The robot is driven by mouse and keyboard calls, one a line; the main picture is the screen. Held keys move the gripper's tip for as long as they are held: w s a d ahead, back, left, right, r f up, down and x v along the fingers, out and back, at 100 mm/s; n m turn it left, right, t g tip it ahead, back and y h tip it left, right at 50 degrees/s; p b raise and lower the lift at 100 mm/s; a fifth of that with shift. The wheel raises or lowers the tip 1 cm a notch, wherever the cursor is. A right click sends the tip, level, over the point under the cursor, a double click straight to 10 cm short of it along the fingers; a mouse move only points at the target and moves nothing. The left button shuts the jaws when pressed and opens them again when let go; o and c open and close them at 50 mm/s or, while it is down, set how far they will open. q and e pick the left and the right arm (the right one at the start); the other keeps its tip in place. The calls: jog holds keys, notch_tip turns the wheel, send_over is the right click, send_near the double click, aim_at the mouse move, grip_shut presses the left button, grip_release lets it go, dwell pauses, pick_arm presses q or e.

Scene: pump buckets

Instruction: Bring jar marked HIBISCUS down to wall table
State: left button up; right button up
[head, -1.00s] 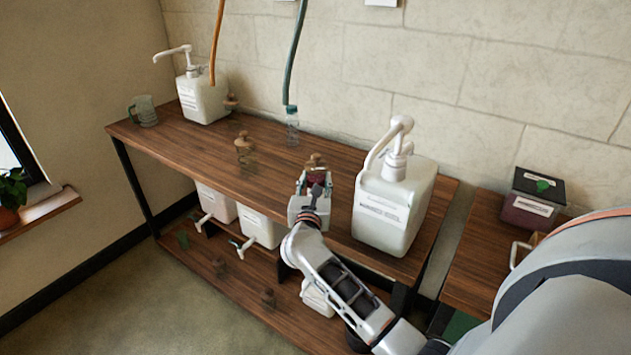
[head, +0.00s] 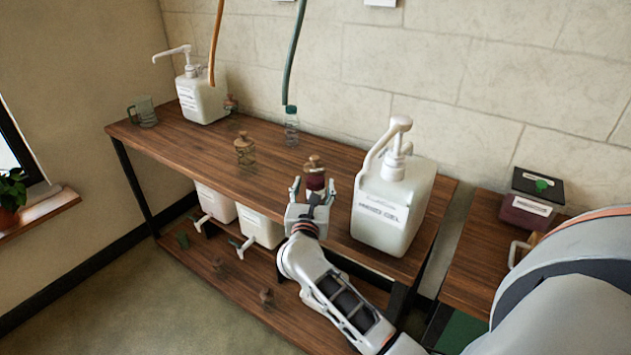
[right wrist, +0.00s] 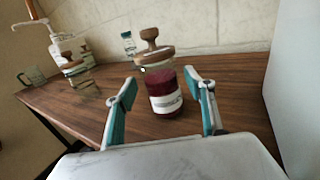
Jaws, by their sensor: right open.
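A glass jar with dark red contents, a white label and a wooden knob lid (head: 315,174) stands upright on the wooden table near its front edge. It also shows in the right wrist view (right wrist: 164,82), where the label is too small to read. My right gripper (head: 314,186) is open just in front of the jar. In the right wrist view its two teal-padded fingers (right wrist: 164,93) are spread to either side of the jar's near side, with gaps and no visible contact. My left gripper is out of view.
A large white pump bucket (head: 390,205) stands close right of the jar. Other glass jars (head: 245,155), a bottle (head: 291,128) and another pump bucket (head: 202,95) stand further left. A lower side table (head: 472,255) at right holds a dark box (head: 530,205).

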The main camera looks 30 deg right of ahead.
jog(key=v, duration=0.8)
jog(key=shift+s+a, duration=0.25)
jog(key=shift+s, duration=0.05)
jog(key=shift+s+a, duration=0.1)
jog(key=shift+s, duration=0.1)
jog(key=s+a+f+n+t+y, duration=0.4)
jog(key=a+n+y, duration=0.3)
jog(key=n, duration=0.9)
jog(key=s+a+f+n+t+y, duration=0.1)
jog(key=s+a+f+n+y, duration=0.4)
jog(key=n, duration=1.2)
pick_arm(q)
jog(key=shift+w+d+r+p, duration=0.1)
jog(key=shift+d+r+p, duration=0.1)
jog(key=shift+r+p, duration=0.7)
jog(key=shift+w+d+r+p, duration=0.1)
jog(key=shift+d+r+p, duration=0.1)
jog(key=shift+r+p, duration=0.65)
pick_arm(e)
jog(key=s+a+f+n+g+y, duration=0.2)
jog(key=s+f+n+g, duration=0.6)
jog(key=s+f+n, duration=0.6)
jog(key=shift+s+a+f+n, duration=0.3)
jog(key=shift+s+a+n, duration=0.35)
jog(key=shift+s, duration=1)
